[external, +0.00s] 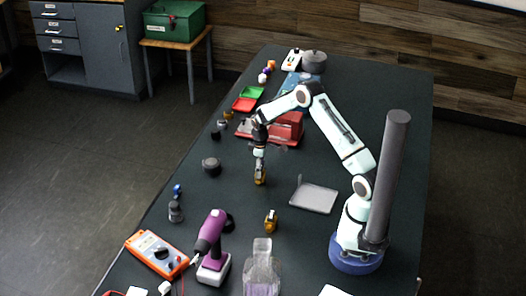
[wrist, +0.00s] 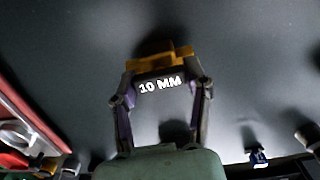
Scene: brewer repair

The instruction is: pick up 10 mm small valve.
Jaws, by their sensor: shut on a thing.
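The 10 mm small valve (wrist: 160,85) is between my fingertips in the wrist view, with a dark body, a white "10 MM" label and an orange-yellow part at its far end. My gripper (wrist: 160,78) is shut on it, one finger on each side. In the external view my gripper (external: 260,168) points down over the middle of the table, with the yellow-brown valve (external: 260,179) at its tips. I cannot tell whether the valve touches the table. A second, similar yellow-brown valve (external: 271,221) stands apart, nearer the camera.
A grey tray (external: 316,197) lies right of my gripper. A purple drill (external: 211,240), an orange multimeter (external: 157,254) and a clear container (external: 262,273) are at the near end. A dark round part (external: 211,166) is to the left. A red machine (external: 287,127) and red and green bins (external: 244,104) are farther back.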

